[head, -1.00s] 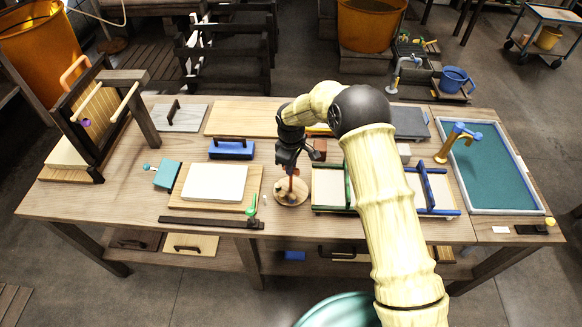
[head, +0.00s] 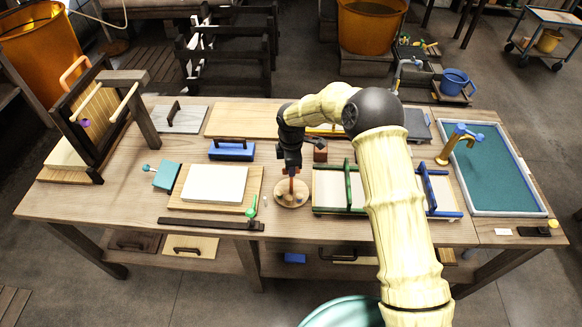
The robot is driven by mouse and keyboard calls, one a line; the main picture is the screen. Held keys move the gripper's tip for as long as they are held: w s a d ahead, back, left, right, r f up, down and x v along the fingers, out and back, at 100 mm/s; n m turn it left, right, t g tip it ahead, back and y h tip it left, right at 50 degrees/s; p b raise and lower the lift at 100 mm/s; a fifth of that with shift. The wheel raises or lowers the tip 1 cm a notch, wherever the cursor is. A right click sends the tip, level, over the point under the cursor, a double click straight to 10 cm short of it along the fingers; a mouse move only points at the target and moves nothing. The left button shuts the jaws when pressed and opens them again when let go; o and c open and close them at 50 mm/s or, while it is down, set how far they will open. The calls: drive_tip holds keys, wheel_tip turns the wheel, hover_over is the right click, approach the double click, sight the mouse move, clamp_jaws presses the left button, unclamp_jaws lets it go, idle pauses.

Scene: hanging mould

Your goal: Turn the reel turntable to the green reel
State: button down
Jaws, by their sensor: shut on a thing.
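The reel turntable (head: 291,203) is a small round wooden disc on the table, left of the green-framed mould. My gripper (head: 291,174) points down over it from above. Its jaws are shut on an upright reddish-brown part (head: 291,184) at the middle of the turntable. My gripper and arm hide part of the disc. Small items sit on the disc, too small to make out; I cannot tell which is the green reel.
A green-framed mould (head: 347,190) stands close to the right. A white slab on a board (head: 216,183) lies to the left, with a small green-topped tool (head: 252,207) at its corner. A blue-handled block (head: 232,150) and a red-brown block (head: 320,151) stand behind.

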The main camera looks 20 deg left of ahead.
drive_tip(key=shift+r, duration=0.1)
drive_tip(key=c, duration=1.5)
unclamp_jaws()
wheel_tip(320, 180, up, 17)
drive_tip(key=b, duration=0.2)
drive_tip(key=shift+r+b, duration=0.15)
drive_tip(key=shift+b, duration=0.2)
drive_tip(key=s+d+m+t, duration=0.1)
drive_tip(key=s+d+m, duration=0.5)
drive_tip(key=d, duration=0.5)
drive_tip(key=s+d+f+m, duration=0.1)
drive_tip(key=s+d+m, duration=0.6)
drive_tip(key=d+m, duration=0.2)
drive_tip(key=s+d+f+m+t, duration=0.1)
drive_tip(key=s+d+m, duration=0.6)
drive_tip(key=d, duration=0.6)
drive_tip(key=shift+s+d+f+m+t, duration=0.15)
drive_tip(key=shift+s+d+m+t, duration=0.15)
drive_tip(key=shift+d+m, duration=0.1)
